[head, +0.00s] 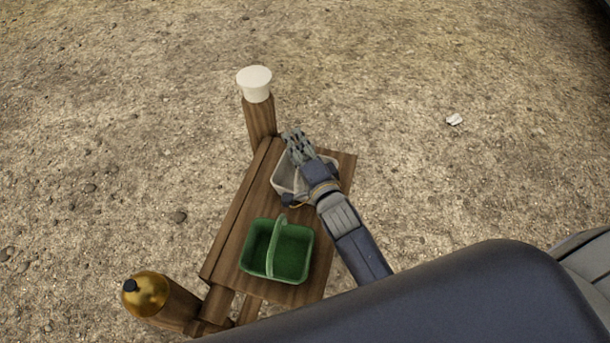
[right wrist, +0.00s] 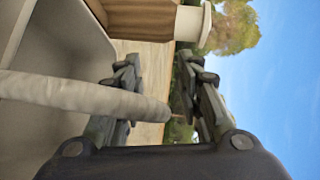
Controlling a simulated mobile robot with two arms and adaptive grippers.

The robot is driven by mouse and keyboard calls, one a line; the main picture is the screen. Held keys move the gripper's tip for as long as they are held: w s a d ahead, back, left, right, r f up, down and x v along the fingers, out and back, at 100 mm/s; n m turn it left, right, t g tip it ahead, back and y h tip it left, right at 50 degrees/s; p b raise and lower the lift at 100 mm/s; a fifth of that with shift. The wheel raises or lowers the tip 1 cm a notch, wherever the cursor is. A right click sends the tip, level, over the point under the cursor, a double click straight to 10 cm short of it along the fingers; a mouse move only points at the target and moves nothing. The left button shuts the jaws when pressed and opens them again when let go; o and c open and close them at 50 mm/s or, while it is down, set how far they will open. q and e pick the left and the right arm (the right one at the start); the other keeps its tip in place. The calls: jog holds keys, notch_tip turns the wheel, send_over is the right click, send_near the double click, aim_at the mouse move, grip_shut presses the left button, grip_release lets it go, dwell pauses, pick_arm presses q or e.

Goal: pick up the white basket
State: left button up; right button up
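The white basket (head: 279,182) stands on the wooden bench, partly hidden under my right gripper and forearm. In the head view my right gripper (head: 294,140) is over the basket. In the right wrist view, the basket's pale inside (right wrist: 65,45) fills the left side, and its thick handle (right wrist: 80,95) crosses in front of one finger, its end showing between the fingers. The right gripper (right wrist: 165,85) has its fingers apart, with a gap visible between them; I see no firm hold on the handle. My left gripper is not in view.
A green basket (head: 283,262) stands nearer on the same wooden bench (head: 233,228). A white pot (head: 254,84) sits on a wooden post behind, and a golden bottle (head: 148,294) is at the front left. A small white scrap (head: 454,119) lies on open gravel.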

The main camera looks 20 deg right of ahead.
jog(key=shift+c, duration=0.3)
grip_shut()
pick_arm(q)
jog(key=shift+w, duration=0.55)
pick_arm(e)
jog(key=shift+r, duration=0.1)
